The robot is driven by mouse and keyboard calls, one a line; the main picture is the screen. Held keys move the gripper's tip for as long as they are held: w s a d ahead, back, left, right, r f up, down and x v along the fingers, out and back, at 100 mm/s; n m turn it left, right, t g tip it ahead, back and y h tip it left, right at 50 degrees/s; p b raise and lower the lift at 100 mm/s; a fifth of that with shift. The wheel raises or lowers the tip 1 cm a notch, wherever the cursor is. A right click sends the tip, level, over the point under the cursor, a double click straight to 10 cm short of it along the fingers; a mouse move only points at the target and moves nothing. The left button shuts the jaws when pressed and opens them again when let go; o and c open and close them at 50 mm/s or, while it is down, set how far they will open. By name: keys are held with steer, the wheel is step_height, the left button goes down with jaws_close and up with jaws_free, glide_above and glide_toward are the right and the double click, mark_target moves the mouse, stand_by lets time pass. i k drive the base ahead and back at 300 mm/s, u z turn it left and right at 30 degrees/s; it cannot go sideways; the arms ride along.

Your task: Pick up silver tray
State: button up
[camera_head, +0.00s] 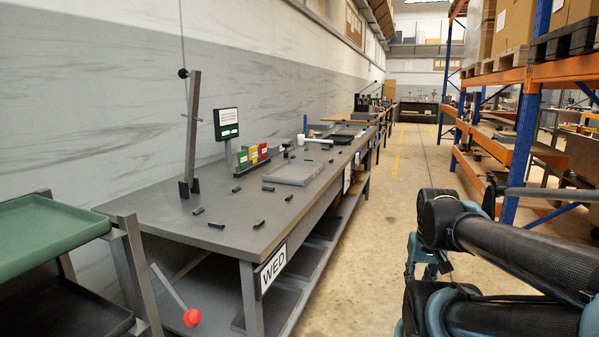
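A flat, silver-grey tray (293,173) lies on the dark grey workbench (222,207), near its right long edge. Nothing stands on the tray, and my arm is well away from it. My black and teal arm is folded at the lower right. A teal jointed part behind it, which may be my gripper (424,254), is partly hidden, and I cannot make out its fingers. It is to the right of the bench, over the floor side.
Several small black pieces lie around the tray. A small screen (227,124) and coloured boxes (253,154) stand behind it. A green tray (48,230) sits on a rack at the left. Orange and blue shelving (528,120) lines the right. The aisle floor (405,165) is clear.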

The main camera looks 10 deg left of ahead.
mark_target(295, 172)
steer(key=u, duration=0.3)
steer(key=i, duration=0.9)
steer(key=u, duration=0.45)
